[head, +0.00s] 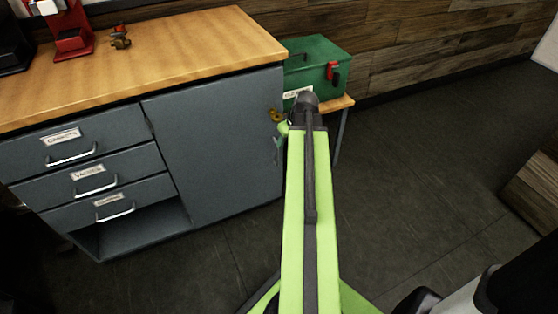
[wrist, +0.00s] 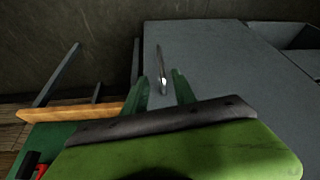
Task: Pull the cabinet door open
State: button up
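The grey cabinet door (head: 215,140) is at the right end of the cabinet and looks closed. It also fills the right of the wrist view (wrist: 225,70). Its thin metal handle (wrist: 161,65) stands out in the wrist view. My gripper (wrist: 164,84) is open, with one green finger on each side of the handle's near end. I cannot tell whether either finger touches it. In the head view my gripper (head: 281,140) is at the door's right edge, partly hidden by my green arm.
A small brass-coloured piece (head: 276,115) is near the door's upper right edge. Labelled drawers (head: 110,170) are left of the door, under a wooden worktop (head: 150,60). A green toolbox (head: 312,65) sits on a small table behind my arm.

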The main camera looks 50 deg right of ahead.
jog(key=b+x, duration=1.1)
jog(key=x, duration=0.2)
jog(key=shift+f, duration=0.4)
jog(key=shift+r, duration=0.15)
grip_shut()
